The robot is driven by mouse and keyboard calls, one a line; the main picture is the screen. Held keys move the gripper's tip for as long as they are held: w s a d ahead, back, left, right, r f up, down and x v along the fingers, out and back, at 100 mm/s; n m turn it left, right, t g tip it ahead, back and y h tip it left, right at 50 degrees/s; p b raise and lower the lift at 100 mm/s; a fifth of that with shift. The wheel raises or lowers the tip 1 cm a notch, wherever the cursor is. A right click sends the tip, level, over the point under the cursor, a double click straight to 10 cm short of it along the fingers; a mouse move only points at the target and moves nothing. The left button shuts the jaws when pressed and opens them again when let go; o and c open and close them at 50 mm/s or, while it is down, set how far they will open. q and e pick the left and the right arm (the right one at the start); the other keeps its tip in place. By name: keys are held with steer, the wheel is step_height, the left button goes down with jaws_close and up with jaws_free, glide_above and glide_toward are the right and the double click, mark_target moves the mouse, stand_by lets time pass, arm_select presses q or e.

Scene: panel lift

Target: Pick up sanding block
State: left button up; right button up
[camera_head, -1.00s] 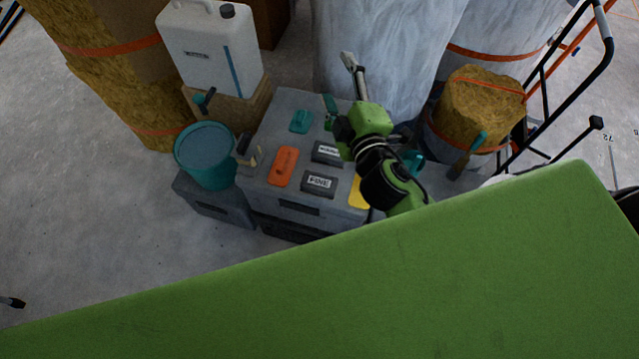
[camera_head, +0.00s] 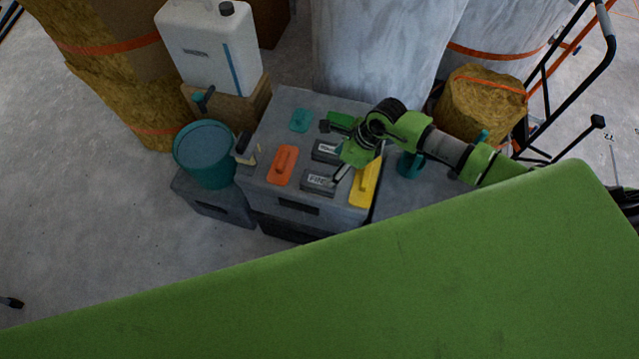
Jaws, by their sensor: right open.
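A dark grey sanding block with a white label reading FINE (camera_head: 317,181) lies on the grey box top (camera_head: 270,196). A second dark block with a white label (camera_head: 325,151), partly hidden by my right gripper and its label unreadable, lies just behind it. My right gripper (camera_head: 341,176) is open and empty, pointing down over the right end of the FINE block. I cannot tell if its fingers touch the block. My left gripper is not in view.
An orange float (camera_head: 283,164), a teal float (camera_head: 300,119) and a yellow float (camera_head: 366,184) lie on the same box top. A teal bucket (camera_head: 205,152) and a white canister (camera_head: 207,48) stand to the left. A green surface fills the foreground.

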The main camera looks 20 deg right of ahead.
mark_target(320, 181)
steer(key=b+x, duration=0.5)
steer(key=x, duration=0.2)
steer(key=shift+a+f, duration=0.2)
steer(key=b+x, duration=0.4)
steer(key=x, duration=0.1)
steer(key=shift+d+f, duration=0.15)
steer(key=shift+d, duration=0.05)
steer(key=shift+f+b, duration=0.2)
steer(key=shift+b, duration=0.25)
steer(key=c, duration=1.3)
